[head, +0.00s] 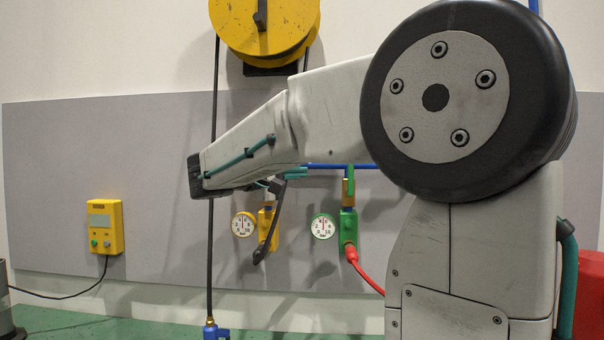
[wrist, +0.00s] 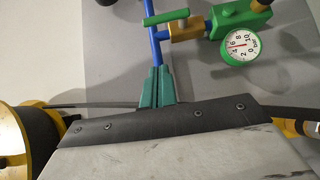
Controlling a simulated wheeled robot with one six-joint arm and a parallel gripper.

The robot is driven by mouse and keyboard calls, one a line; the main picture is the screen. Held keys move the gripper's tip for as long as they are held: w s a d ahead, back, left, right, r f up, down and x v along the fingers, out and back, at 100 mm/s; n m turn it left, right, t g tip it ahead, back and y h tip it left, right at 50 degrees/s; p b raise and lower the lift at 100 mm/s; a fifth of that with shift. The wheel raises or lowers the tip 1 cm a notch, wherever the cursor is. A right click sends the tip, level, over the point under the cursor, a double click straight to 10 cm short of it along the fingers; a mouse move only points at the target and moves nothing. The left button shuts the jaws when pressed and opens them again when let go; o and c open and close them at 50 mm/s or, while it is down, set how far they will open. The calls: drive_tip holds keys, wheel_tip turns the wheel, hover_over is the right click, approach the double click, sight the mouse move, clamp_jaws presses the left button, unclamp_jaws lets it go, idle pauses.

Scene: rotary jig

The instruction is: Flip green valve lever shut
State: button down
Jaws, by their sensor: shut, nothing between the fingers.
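The green valve (head: 348,228) is on the grey wall panel, right of my gripper. Its body (wrist: 240,18) is at the top of the wrist view, joined to a brass fitting (wrist: 187,28). A green lever (wrist: 167,17) lies across the blue pipe, roughly in line with the fitting; it also shows upright above the valve in the head view (head: 351,178). My gripper (wrist: 158,68) has its teal fingers together and empty. Its tips overlap the blue pipe in the wrist view, below and apart from the lever. In the head view, the fingers (head: 297,172) are partly hidden by my arm.
A white gauge (head: 323,227) with a green rim sits left of the valve. A yellow valve (head: 267,222) with its own gauge (head: 243,225) is further left. A red hose (head: 366,272) hangs from the green valve. A yellow reel (head: 265,30) is above; a yellow box (head: 105,227) is far left.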

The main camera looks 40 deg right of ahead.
approach(351, 179)
drive_tip(key=w+d+r, duration=0.2)
drive_tip(key=w+d, duration=0.2)
drive_tip(key=s+d, duration=0.2)
drive_tip(key=shift+s+d, duration=0.3)
drive_tip(key=shift+s, duration=0.05)
